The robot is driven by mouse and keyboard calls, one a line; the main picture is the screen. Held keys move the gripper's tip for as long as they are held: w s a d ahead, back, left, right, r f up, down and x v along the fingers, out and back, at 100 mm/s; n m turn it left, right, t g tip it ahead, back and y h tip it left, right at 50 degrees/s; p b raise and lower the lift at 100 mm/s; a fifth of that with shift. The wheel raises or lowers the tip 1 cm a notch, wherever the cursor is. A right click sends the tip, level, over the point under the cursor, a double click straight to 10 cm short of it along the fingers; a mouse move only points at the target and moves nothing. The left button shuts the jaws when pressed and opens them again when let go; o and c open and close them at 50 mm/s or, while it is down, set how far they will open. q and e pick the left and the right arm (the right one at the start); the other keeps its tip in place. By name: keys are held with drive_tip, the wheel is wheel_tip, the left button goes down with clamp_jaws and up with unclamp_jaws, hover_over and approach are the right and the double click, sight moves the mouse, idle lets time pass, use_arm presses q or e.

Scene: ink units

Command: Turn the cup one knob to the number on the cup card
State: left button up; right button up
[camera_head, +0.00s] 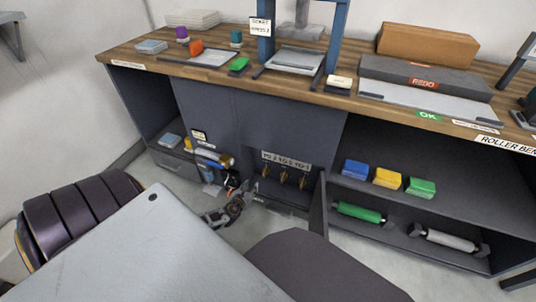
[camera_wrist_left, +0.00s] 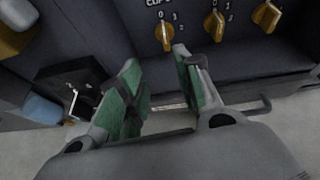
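Three brass-coloured knobs sit in a row on a dark panel in the open lower bay. In the head view they are the left knob (camera_head: 266,171), the middle knob (camera_head: 284,176) and the right knob (camera_head: 303,182). In the left wrist view the left knob (camera_wrist_left: 165,33), under a partly cut-off "CUP" label, points roughly up. The middle knob (camera_wrist_left: 214,25) and right knob (camera_wrist_left: 266,14) also show. My left gripper (camera_head: 240,198), also in the left wrist view (camera_wrist_left: 155,80), is open and empty, short of the knobs. A small card (camera_head: 200,136) is on the cabinet front, its writing unreadable.
An open door (camera_head: 318,205) stands right of the knob bay. Left of the bay are yellow and blue items (camera_head: 212,160). Blue, yellow and green blocks (camera_head: 388,177) and a green roller (camera_head: 359,212) lie on right-hand shelves. The wooden benchtop (camera_head: 345,101) is above.

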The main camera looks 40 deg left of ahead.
use_arm(q)
drive_tip(key=shift+w+d+r+m+t, duration=0.1)
drive_tip(key=shift+w+r+m+t, duration=0.05)
drive_tip(key=shift+w+m, duration=0.2)
drive_tip(key=shift+w+d+r+m+t, duration=0.15)
drive_tip(key=shift+w+m, duration=0.1)
drive_tip(key=shift+w, duration=0.15)
use_arm(e)
drive_tip(key=shift+s+a+r, duration=0.15)
drive_tip(key=shift+r, duration=0.3)
use_arm(q)
drive_tip(key=shift+a, duration=0.1)
drive_tip(key=b, duration=0.3)
approach(265, 172)
drive_tip(key=shift+w+a+f, duration=0.7)
drive_tip(key=shift+w+f, duration=0.05)
drive_tip(key=shift+b+x, duration=1.25)
drive_tip(key=shift+x, duration=0.9)
drive_tip(key=shift+b+x, duration=0.8)
drive_tip(key=shift+x, duration=0.7)
use_arm(e)
wheel_tip(265, 172, down, 8)
drive_tip(key=a+t+y, duration=0.1)
drive_tip(key=shift+w+a, duration=0.3)
drive_tip(key=shift+w, duration=0.15)
use_arm(q)
drive_tip(key=shift+d, duration=0.1)
drive_tip(key=shift+c, duration=0.3)
use_arm(e)
drive_tip(key=shift+s, duration=0.1)
